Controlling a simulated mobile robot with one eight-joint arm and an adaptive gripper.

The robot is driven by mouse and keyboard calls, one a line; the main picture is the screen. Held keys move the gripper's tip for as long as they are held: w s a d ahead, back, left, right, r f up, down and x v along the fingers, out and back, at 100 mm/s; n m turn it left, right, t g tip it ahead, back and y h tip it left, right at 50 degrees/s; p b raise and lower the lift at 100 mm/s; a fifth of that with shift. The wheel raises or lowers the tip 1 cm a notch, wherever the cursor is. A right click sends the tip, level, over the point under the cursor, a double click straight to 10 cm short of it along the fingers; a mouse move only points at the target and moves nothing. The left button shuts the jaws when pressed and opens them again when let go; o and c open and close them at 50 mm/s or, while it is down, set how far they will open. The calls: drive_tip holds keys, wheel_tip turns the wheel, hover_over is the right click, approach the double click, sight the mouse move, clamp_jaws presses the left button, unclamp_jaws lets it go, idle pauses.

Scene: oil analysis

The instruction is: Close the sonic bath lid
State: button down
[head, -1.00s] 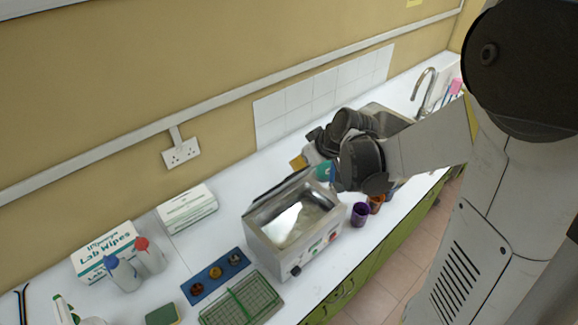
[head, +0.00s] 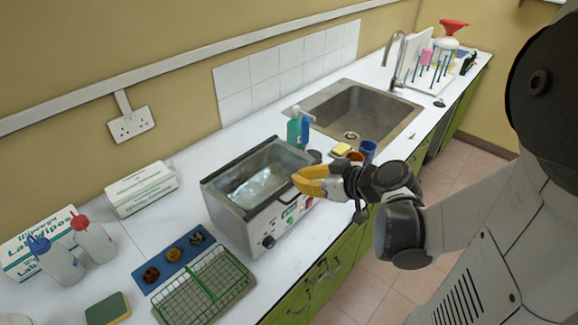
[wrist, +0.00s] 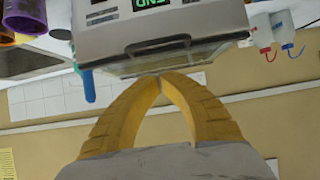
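The sonic bath (head: 235,218) is a metal box with a control panel on its front, standing on the white bench.
The wash bottles (head: 93,238) stand farther left.

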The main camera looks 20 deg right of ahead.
sight(289, 189)
drive_tip(key=shift+s+d+f+b, duration=0.1)
drive_tip(key=shift+s+f+b, duration=0.05)
drive_tip(key=shift+f+b, duration=0.75)
drive_tip(key=shift+s+d+f+b, duration=0.1)
drive_tip(key=shift+f+b, duration=0.5)
drive_tip(key=shift+f, duration=0.55)
drive_tip(key=shift+a, duration=0.1)
